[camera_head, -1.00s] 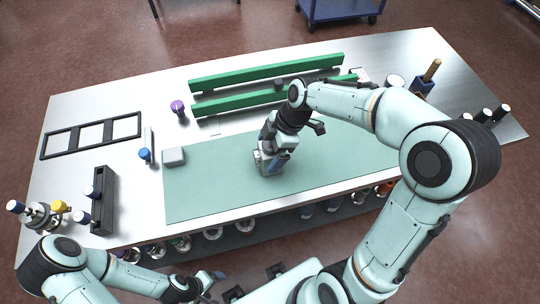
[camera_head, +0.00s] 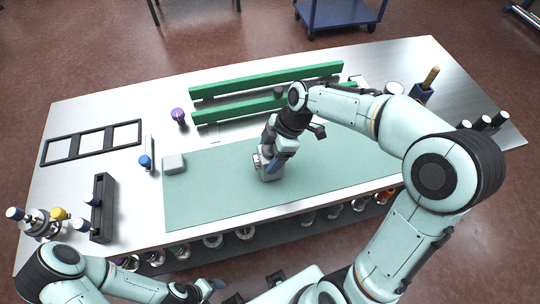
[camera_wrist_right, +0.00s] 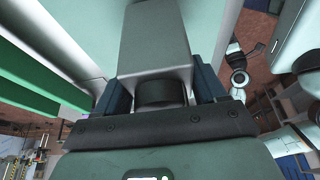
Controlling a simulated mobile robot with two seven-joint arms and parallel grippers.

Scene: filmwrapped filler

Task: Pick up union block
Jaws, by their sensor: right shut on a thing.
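A grey block (camera_head: 269,172), which I take to be the union block, is at the middle of the green mat (camera_head: 215,193) in the head view. My right gripper (camera_head: 272,160) is over it from above, shut on it. In the right wrist view the pale grey block (camera_wrist_right: 155,38) and a dark round part (camera_wrist_right: 160,91) lie between the fingers of the right gripper (camera_wrist_right: 161,86). I cannot tell whether the block touches the mat. My left gripper (camera_head: 207,287) is low at the front, off the table; its jaws are too small to read.
A second grey block (camera_head: 173,163) lies at the mat's left end. Green rails (camera_head: 265,79) run behind the mat. A black frame (camera_head: 92,142), a dark slotted holder (camera_head: 103,207) and a purple-topped part (camera_head: 178,115) stand to the left. The mat's left half is clear.

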